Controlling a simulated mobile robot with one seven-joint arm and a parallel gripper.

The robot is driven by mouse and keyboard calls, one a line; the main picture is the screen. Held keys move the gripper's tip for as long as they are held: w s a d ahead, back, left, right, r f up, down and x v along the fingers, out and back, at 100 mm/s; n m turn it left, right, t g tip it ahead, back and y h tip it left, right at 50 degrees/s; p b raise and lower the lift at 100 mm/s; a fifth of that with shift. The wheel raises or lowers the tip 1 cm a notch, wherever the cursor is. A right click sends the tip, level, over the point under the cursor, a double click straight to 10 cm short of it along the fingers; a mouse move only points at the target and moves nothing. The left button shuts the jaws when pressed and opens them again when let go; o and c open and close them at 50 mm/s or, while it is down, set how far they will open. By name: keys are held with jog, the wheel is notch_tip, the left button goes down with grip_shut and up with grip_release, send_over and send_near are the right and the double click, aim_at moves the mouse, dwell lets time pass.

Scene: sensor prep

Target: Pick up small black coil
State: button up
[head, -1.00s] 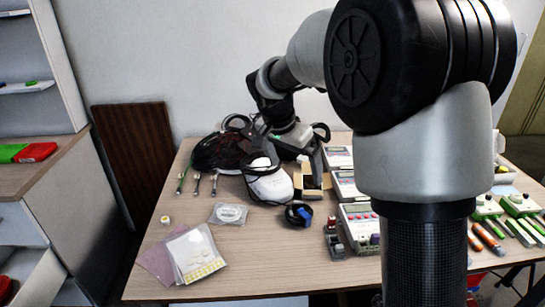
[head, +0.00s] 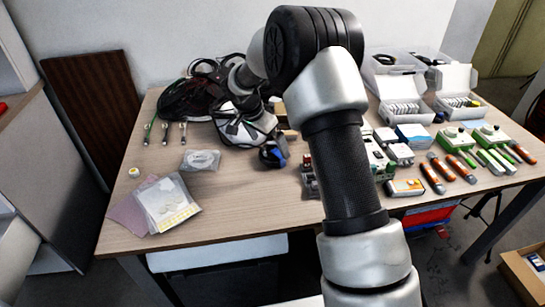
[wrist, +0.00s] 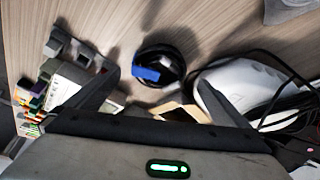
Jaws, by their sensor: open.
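The small black coil (wrist: 152,57) lies on the wooden table, a dark ring with a blue band across it. In the head view the coil (head: 267,157) is near the middle of the table, just left of my forearm. My gripper (wrist: 157,98) is open and empty, with its dark fingers spread at left and right in the wrist view. The coil shows beyond the gap between them, apart from both. In the head view my arm reaches over the table and the fingers are hard to make out.
A white device (wrist: 238,85) with black cables lies right of the coil in the wrist view. A small cardboard box (wrist: 186,112) is close by, partly hidden by my gripper. Grey and white modules (wrist: 68,82) crowd the left. A clear packet (head: 200,160) lies on the table; the table front is mostly free.

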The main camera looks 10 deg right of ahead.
aim_at(270, 145)
jog(key=shift+b+x, duration=0.55)
jog(key=shift+x, duration=2.2)
jog(key=shift+a, duration=0.15)
jog(key=shift+c, duration=0.4)
jog(key=c, duration=1.1)
